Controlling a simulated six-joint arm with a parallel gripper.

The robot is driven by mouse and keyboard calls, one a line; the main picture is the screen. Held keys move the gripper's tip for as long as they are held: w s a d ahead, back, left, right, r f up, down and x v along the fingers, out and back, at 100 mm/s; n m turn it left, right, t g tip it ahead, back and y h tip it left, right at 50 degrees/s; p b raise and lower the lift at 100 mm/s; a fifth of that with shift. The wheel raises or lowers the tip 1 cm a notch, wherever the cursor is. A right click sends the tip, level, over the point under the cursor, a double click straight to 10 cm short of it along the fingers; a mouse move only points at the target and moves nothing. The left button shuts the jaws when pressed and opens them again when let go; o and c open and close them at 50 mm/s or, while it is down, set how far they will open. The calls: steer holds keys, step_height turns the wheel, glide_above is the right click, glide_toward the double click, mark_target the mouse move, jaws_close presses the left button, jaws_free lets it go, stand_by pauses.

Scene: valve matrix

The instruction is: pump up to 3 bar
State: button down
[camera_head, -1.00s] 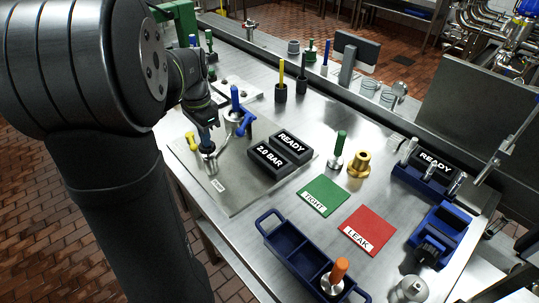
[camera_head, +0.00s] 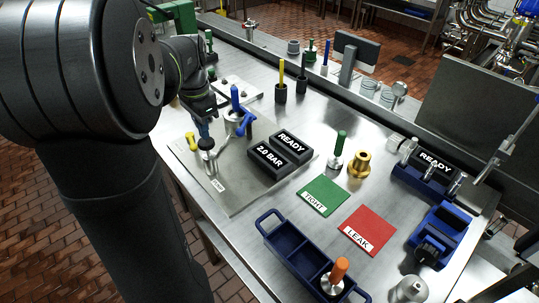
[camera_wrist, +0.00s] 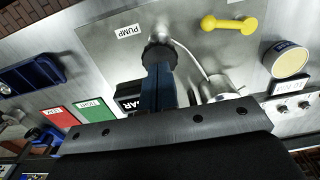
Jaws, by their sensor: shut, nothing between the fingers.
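The pump (camera_head: 207,145) has a dark round knob and stands on a grey plate (camera_head: 205,178) labelled PUMP. My gripper (camera_head: 204,133) is shut and empty, its blue fingers pointing down at the knob. In the wrist view the fingers (camera_wrist: 158,88) overlap the pump knob (camera_wrist: 160,54); whether they touch it I cannot tell. A black display (camera_head: 268,158) beside the pump reads 2.0 BAR, and the display (camera_head: 289,142) behind it reads READY. A blue-handled fitting (camera_head: 246,122) and a yellow handle (camera_head: 190,140) are close to the gripper.
A green TIGHT mat (camera_head: 323,196) and a red LEAK mat (camera_head: 367,229) lie to the right. A blue tray (camera_head: 282,240) holds an orange-topped part (camera_head: 339,270). A green-handled part (camera_head: 338,150) and a brass fitting (camera_head: 360,163) stand behind the mats.

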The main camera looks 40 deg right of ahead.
mark_target(206, 141)
steer(key=shift+f, duration=2.05)
steer(key=shift+r, duration=2.1)
steer(key=shift+r, duration=2.5)
steer(key=shift+f, duration=3.2)
